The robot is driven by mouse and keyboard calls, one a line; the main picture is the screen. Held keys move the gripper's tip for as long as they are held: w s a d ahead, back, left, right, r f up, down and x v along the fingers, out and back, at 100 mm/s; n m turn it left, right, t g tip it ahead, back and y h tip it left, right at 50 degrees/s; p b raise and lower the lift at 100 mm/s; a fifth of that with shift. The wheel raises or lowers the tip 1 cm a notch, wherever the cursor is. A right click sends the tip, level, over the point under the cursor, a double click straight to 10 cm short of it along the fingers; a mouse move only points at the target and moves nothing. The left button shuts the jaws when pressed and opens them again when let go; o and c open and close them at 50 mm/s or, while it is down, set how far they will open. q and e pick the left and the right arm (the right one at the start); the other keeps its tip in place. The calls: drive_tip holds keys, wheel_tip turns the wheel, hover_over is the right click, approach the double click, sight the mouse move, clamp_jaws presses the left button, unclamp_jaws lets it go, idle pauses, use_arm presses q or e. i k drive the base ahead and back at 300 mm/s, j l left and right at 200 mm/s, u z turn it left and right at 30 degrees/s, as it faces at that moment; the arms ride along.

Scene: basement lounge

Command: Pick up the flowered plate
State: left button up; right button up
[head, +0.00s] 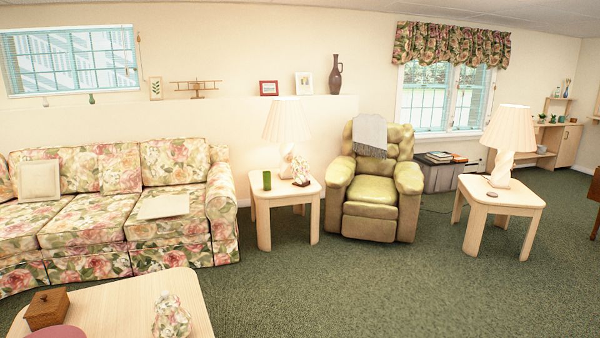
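I cannot make out a clearly flowered plate in the head view. A mauve round thing (55,332), cut off by the bottom edge, lies on the coffee table (110,306) at the lower left; I see no flowers on its visible part. A small flat round thing (486,194) lies on the right end table (512,196), too small to tell its pattern. A flowered rounded vessel (171,316) stands on the coffee table. Neither of my grippers is in view.
A brown wooden box (47,309) sits on the coffee table. A flowered sofa (90,215) stands behind it. A left end table (267,190) bears a lamp and green glass, beside a green recliner (374,195). Open green carpet (360,285) fills the middle and right.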

sight(301, 171)
drive_tip(key=i+l+z, duration=0.2)
drive_tip(key=i, duration=0.4)
drive_tip(key=i+j+z, duration=0.15)
drive_tip(key=i, duration=2.65)
drive_tip(key=i+l+u, duration=0.25)
drive_tip(key=i, duration=0.3)
drive_tip(key=i+l+u, duration=0.25)
drive_tip(key=i, duration=0.3)
drive_tip(key=i+l+u, duration=0.25)
drive_tip(key=i, duration=0.3)
